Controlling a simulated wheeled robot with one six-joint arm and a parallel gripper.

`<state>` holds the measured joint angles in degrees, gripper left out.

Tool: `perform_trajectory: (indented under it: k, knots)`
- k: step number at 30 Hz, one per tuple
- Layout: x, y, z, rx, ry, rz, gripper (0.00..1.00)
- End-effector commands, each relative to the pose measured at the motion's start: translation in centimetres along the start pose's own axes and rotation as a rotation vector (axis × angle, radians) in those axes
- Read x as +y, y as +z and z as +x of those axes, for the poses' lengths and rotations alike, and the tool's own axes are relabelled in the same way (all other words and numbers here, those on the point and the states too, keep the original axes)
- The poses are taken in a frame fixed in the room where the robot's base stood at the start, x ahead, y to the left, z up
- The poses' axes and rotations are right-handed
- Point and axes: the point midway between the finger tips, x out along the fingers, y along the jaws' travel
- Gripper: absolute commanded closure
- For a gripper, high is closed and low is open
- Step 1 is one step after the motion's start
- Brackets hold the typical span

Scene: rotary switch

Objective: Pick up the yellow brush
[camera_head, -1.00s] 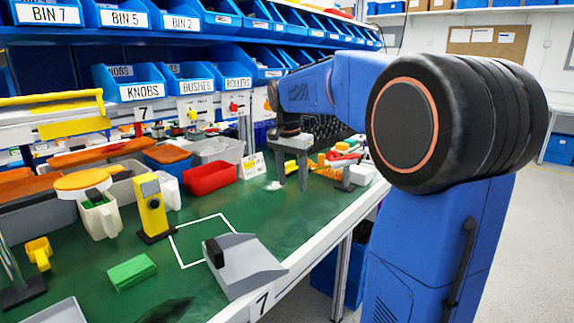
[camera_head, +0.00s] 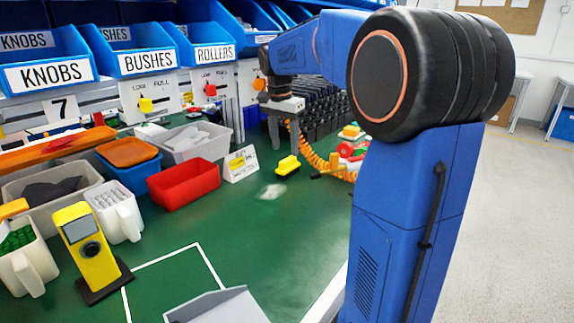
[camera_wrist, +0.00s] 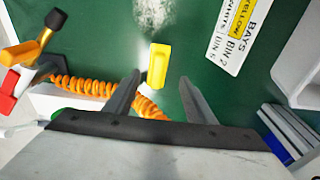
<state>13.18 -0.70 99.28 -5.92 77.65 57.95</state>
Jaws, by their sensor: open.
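The yellow brush (camera_head: 288,165) lies on the green mat in the head view, just in front of the row of black parts. My gripper (camera_head: 284,146) points down close behind it, fingers apart. In the wrist view the yellow brush (camera_wrist: 158,63) lies slightly beyond the fingertips, about midway between them sideways. My gripper (camera_wrist: 158,80) is open there with nothing between its fingers. I cannot tell how high the fingertips are above the mat.
An orange coiled hose (camera_head: 318,160) lies right of the brush. A white and yellow label card (camera_head: 241,163) and a red bin (camera_head: 184,184) stand to its left. A pale dusty patch (camera_head: 271,191) lies in front.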

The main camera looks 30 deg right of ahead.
Motion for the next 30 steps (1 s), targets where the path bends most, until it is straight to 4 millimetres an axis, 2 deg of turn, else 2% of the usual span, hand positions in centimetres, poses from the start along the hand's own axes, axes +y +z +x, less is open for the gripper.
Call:
perform_trajectory:
  k: [10, 18, 28, 29, 30]
  knots:
    - [0.2, 0.0, 3.1, -0.002, 0.003, 0.0, 0.5]
    - [0.5, -0.1, 6.6, -0.002, 0.002, 0.0, 0.5]
    - [0.4, -0.2, 7.3, 0.0, 0.0, 0.0, 0.5]
    - [0.4, -0.2, 7.3, 0.0, 0.0, 0.0, 0.52]
    - [0.4, -0.2, 7.3, 0.0, 0.0, 0.0, 0.62]
